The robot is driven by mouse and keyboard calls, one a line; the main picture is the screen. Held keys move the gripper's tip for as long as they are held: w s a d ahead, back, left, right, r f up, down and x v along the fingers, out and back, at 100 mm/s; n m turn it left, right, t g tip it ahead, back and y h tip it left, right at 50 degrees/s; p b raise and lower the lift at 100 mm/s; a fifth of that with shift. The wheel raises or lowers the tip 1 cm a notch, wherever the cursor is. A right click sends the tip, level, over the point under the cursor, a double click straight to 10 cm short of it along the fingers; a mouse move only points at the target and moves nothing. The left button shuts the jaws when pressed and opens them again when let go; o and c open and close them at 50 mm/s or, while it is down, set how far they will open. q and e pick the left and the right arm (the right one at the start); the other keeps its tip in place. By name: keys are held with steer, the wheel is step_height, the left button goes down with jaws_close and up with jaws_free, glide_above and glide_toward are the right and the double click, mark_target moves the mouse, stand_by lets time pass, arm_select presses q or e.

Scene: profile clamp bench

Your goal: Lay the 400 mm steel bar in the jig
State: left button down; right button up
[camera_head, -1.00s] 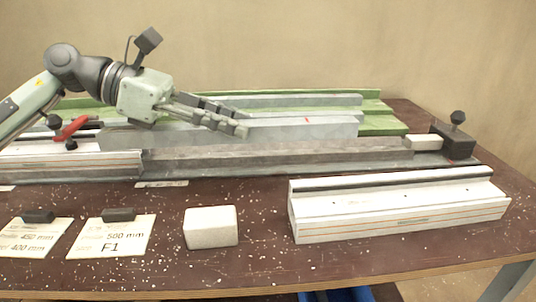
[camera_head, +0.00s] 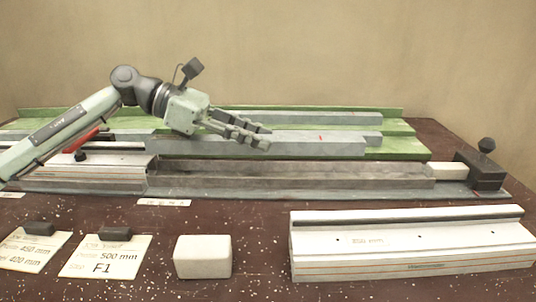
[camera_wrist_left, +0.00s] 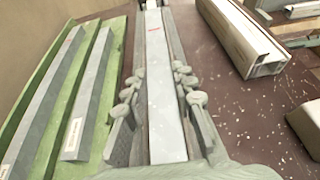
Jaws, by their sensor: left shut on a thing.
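A long grey steel bar (camera_head: 300,147) with a red mark is held by my left gripper (camera_head: 262,137), whose fingers are shut on it. In the left wrist view the bar (camera_wrist_left: 165,100) runs lengthwise between the fingers. The jig, a long grey channel (camera_head: 290,183), lies in front of and below the bar. The bar appears just above or behind the channel; I cannot tell its exact height. A dark stop block with a knob (camera_head: 482,172) stands at the jig's right end, with a pale block (camera_head: 447,172) beside it. My right gripper is not in view.
Another grey bar (camera_head: 330,118) lies on the green rack (camera_head: 400,143) behind. A red-handled clamp (camera_head: 85,140) and a white profile (camera_head: 80,178) are at left. A white profile (camera_head: 400,245), a cream block (camera_head: 203,257) and cards (camera_head: 105,257) occupy the front of the table.

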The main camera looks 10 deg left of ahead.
mark_target(267, 163)
arm_select(q)
steer(key=shift+w+d+f, duration=0.7)
steer(key=shift+w+d, duration=0.05)
steer(key=shift+d, duration=0.15)
step_height(267, 163, down, 4)
steer(key=shift+r+p, duration=0.1)
steer(key=shift+p, duration=0.25)
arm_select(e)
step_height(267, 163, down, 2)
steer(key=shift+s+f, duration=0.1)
arm_select(q)
steer(key=shift+f+b, duration=0.35)
steer(key=shift+f, duration=0.3)
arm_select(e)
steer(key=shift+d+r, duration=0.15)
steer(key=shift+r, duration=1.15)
